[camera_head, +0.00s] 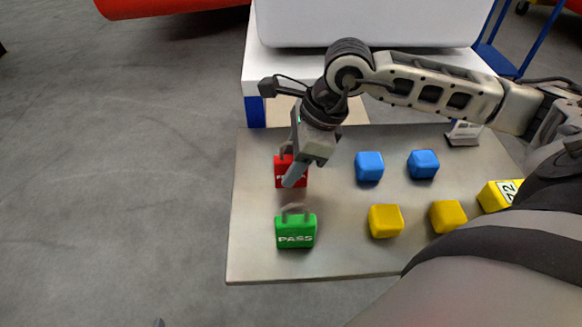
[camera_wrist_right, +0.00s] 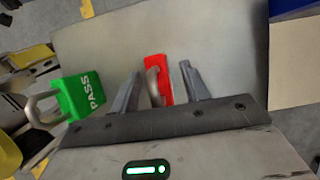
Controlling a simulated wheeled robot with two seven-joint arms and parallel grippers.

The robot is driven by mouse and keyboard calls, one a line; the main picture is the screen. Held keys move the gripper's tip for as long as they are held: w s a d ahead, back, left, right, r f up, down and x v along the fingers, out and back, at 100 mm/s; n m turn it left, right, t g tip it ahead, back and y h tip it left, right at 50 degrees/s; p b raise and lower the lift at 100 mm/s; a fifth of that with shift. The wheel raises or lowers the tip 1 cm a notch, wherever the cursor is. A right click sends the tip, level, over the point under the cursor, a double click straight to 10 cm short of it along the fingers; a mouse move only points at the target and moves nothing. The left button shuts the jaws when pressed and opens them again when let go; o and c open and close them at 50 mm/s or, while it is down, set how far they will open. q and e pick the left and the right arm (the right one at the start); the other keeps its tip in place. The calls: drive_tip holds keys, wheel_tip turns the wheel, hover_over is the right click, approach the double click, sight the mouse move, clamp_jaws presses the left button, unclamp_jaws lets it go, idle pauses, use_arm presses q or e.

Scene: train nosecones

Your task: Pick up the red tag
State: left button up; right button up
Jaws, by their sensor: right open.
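The red tag (camera_head: 291,176) is a padlock-shaped block with a grey shackle on the left part of the grey board. My right gripper (camera_head: 290,178) is over it and hides part of it. In the right wrist view, the red tag (camera_wrist_right: 158,76) shows between the two fingers of my right gripper (camera_wrist_right: 160,82), with its shackle toward the palm. The fingers are open, with a gap on the right side of the tag. I cannot tell whether the left finger touches it. My left gripper is not in view.
A green PASS tag (camera_head: 296,231) sits nearer on the board (camera_head: 335,262). Blue cubes (camera_head: 369,166) and yellow cubes (camera_head: 386,220) stand to the right. A yellow numbered block (camera_head: 498,195) is at the right edge. A white body (camera_head: 370,22) stands behind.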

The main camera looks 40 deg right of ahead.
clamp_jaws()
